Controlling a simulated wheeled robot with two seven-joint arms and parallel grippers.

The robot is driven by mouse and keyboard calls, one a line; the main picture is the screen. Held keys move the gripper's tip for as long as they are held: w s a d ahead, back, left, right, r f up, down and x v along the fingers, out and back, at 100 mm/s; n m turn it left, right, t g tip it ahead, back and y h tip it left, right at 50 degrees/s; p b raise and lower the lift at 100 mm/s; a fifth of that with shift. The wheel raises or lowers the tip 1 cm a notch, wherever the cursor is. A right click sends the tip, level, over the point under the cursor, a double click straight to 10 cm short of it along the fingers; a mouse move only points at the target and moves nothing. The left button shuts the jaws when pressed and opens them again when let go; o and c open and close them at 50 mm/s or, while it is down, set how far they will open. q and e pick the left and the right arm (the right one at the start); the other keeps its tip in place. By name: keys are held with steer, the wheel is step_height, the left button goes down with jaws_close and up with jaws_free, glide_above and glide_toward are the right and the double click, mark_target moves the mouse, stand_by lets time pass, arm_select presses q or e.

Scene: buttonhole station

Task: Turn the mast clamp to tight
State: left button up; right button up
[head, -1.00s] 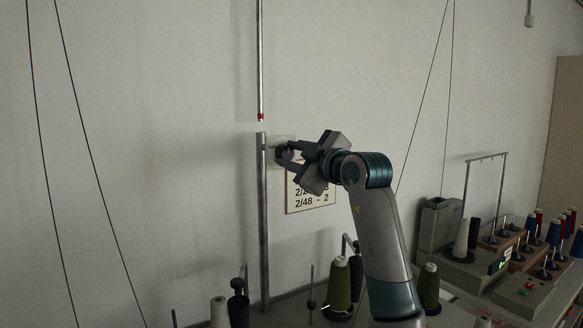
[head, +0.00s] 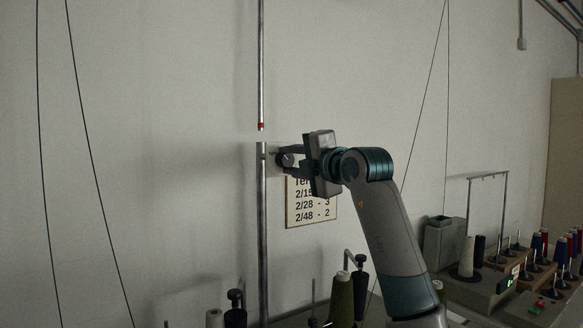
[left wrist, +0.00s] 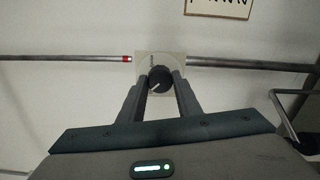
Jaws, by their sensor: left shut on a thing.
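The mast clamp's dark round knob (head: 286,160) sits beside the top of the thick lower mast tube (head: 262,225). In the left wrist view the knob (left wrist: 159,79) is on a pale square plate (left wrist: 143,68) and has a light mark pointing down-left. The marks on the plate are too small to read. My left gripper (head: 290,160) comes from the right with its fingers on both sides of the knob, shut on it. The thin upper rod (head: 261,70) ends in a red band just above the tube. My right gripper is not in view.
A card with printed numbers (head: 311,203) hangs on the wall below my gripper. Thread cones, one of them olive (head: 342,298), stand along the bottom. A grey machine (head: 490,290) with coloured spools stands at the right. Thin dark cables hang on both sides.

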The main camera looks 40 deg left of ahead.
arm_select(q)
steer(key=shift+r+n+b, duration=0.15)
steer(key=shift+n+b, duration=0.2)
steer(key=shift+n, duration=1.25)
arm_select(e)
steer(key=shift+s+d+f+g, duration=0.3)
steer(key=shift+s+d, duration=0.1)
arm_select(q)
steer(key=o, duration=1.1)
steer(key=shift+a, duration=0.1)
steer(key=shift+s+d+f+b, duration=0.2)
steer(key=shift+d+b, duration=0.1)
steer(key=shift+d, duration=0.5)
steer(key=shift+b+v, duration=1.65)
steer(key=shift+v, duration=6.25)
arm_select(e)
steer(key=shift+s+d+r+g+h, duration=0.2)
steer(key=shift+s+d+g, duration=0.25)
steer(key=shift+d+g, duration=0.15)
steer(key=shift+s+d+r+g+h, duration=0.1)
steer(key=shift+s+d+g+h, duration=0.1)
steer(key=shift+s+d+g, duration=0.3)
